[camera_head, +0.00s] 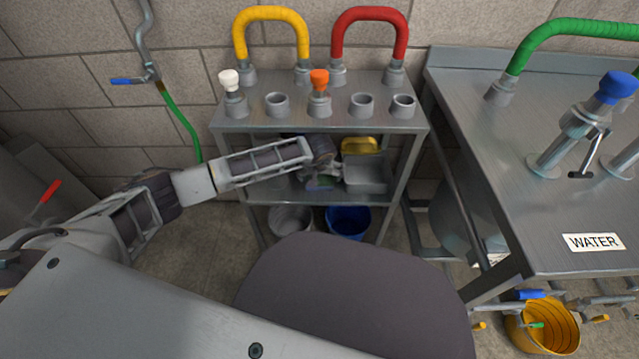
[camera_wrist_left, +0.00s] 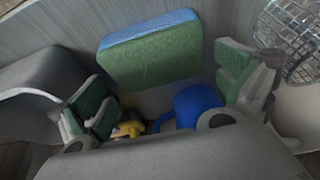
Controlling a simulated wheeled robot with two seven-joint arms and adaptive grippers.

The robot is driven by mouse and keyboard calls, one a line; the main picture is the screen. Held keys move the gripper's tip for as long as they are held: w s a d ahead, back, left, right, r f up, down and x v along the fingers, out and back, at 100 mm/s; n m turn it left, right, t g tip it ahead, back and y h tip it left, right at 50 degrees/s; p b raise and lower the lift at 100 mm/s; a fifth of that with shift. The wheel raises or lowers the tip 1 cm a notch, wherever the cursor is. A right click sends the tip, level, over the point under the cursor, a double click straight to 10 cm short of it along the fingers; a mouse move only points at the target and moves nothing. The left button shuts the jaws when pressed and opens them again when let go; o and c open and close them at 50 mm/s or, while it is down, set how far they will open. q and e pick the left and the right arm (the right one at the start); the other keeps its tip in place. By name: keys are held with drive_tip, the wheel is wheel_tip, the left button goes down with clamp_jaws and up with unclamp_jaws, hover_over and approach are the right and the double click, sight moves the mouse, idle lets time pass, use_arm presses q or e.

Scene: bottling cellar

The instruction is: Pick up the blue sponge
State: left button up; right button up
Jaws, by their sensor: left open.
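The sponge (camera_wrist_left: 152,55) is a block with a blue top layer and a green face. It lies on a grey metal surface in the left wrist view, ahead of and between the fingers. My left gripper (camera_wrist_left: 165,93) is open, with a green-padded finger on each side and a visible gap to the sponge. In the head view my left gripper (camera_head: 323,160) reaches into the shelf of the metal rack. There the sponge cannot be made out clearly behind the gripper. My right gripper is not in view.
A blue rounded object (camera_wrist_left: 198,104) and a small yellow one (camera_wrist_left: 130,130) show low between the fingers. A wire mesh item (camera_wrist_left: 292,38) is at upper right. The rack's top (camera_head: 330,112) is above my gripper; a grey bin (camera_head: 368,176) stands to its right.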

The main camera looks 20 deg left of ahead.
use_arm(q)
drive_tip(key=shift+w+a+f+b, duration=0.1)
drive_tip(key=shift+w+f+b, duration=0.1)
drive_tip(key=shift+f+b, duration=0.3)
drive_tip(key=shift+f, duration=0.1)
drive_tip(key=c, duration=0.5)
